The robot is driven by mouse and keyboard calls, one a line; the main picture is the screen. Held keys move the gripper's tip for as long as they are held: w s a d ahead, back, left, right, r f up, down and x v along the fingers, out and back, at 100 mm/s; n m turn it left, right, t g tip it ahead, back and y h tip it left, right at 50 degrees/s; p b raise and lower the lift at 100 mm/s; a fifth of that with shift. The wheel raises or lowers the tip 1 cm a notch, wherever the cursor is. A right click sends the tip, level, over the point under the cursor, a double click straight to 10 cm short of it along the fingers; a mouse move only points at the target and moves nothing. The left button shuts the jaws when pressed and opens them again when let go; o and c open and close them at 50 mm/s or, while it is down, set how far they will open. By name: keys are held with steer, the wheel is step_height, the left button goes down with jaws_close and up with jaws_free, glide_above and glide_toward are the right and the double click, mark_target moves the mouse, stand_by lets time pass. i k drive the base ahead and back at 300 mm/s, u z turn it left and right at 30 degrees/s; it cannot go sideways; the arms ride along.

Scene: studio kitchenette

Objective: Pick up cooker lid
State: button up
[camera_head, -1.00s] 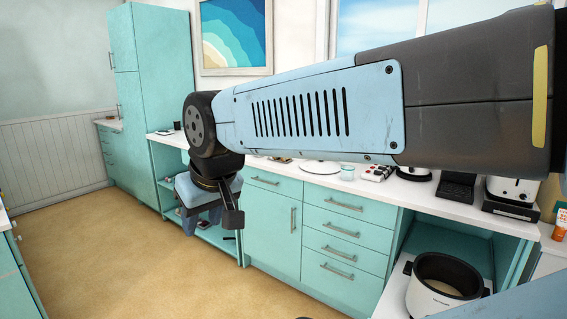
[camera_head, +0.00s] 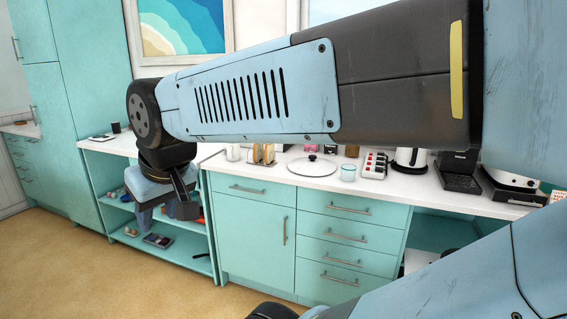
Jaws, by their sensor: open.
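The cooker lid (camera_head: 312,166) is a round, pale, flat lid with a dark rim and a dark knob. It lies on the white counter, above the drawers. My gripper (camera_head: 184,207) hangs at the left end of my arm, in front of the open shelves. It is open and empty, well left of the lid, lower than the countertop and apart from it. The fingertips are small and dark here.
A blue-green glass (camera_head: 348,172) stands right of the lid, with a red and white item (camera_head: 375,165) and a kettle (camera_head: 411,160) beyond. A toast rack (camera_head: 262,154) stands left. The counter (camera_head: 262,173) is bare in front of the lid. Open shelves (camera_head: 128,220) hold small items.

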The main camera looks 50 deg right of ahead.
mark_target(311, 165)
steer(key=z, duration=0.35)
steer(key=i, duration=1)
steer(key=z, duration=1.05)
steer(key=i, duration=0.75)
steer(key=z, duration=0.4)
steer(key=k, duration=0.8)
steer(key=z, duration=0.25)
steer(key=i, duration=0.8)
steer(key=u, duration=0.1)
